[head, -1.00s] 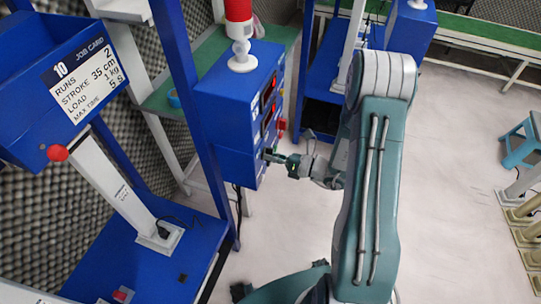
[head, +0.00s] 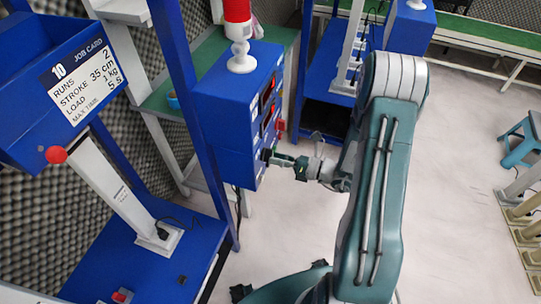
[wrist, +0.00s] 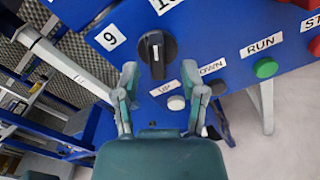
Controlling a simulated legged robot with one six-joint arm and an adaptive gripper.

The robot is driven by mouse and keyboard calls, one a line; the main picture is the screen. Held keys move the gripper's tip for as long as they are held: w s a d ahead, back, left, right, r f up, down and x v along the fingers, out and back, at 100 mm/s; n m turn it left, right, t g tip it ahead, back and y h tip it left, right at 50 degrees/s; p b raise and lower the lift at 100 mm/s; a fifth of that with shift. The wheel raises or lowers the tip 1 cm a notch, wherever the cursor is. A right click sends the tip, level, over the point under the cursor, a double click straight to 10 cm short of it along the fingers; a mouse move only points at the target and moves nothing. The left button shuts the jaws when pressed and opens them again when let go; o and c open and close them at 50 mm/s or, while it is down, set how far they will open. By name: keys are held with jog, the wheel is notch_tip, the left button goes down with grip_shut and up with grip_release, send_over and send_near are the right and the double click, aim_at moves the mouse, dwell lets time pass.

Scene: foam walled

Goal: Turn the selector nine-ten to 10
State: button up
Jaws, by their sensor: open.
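The selector nine-ten is a black knob (wrist: 157,55) with a white mark on the blue panel, in the wrist view. A "9" label (wrist: 110,37) lies to its left, and a label cut off by the top edge (wrist: 165,4) appears to read 10. The white mark runs nearly straight up in the picture, between the labels. My gripper (wrist: 160,80) is open, its fingers either side of and just below the knob; contact cannot be told. In the head view my gripper (head: 272,158) is at the front of the blue control box (head: 235,95), where the knob is hidden.
Near the knob are a white button (wrist: 176,103) by the UP label, a dark button by the DOWN label, a green RUN button (wrist: 266,67) and a red button. A job card (head: 85,75) reads 10, stroke 35 cm. Open floor lies right of my arm.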

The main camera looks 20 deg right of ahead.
jog(key=v, duration=0.9)
jog(key=shift+s+d, duration=0.15)
jog(key=shift+d, duration=0.15)
jog(key=shift+a, duration=0.1)
jog(key=s+a+r+n+g+h, duration=0.2)
jog(key=s+a+r+n+g, duration=0.3)
jog(key=n, duration=0.3)
jog(key=s+a+r+n+g+h, duration=0.2)
jog(key=a+r+n+g, duration=0.35)
jog(key=n, duration=0.35)
jog(key=s+r+n+t+h, duration=0.5)
jog(key=s+r+n+h, duration=0.2)
jog(key=r+n+h, duration=0.3)
notch_tip(320, 180, up, 3)
jog(key=n, duration=0.4)
jog(key=shift+d+h, duration=0.3)
jog(key=shift+d, duration=0.1)
jog(key=shift+t, duration=0.25)
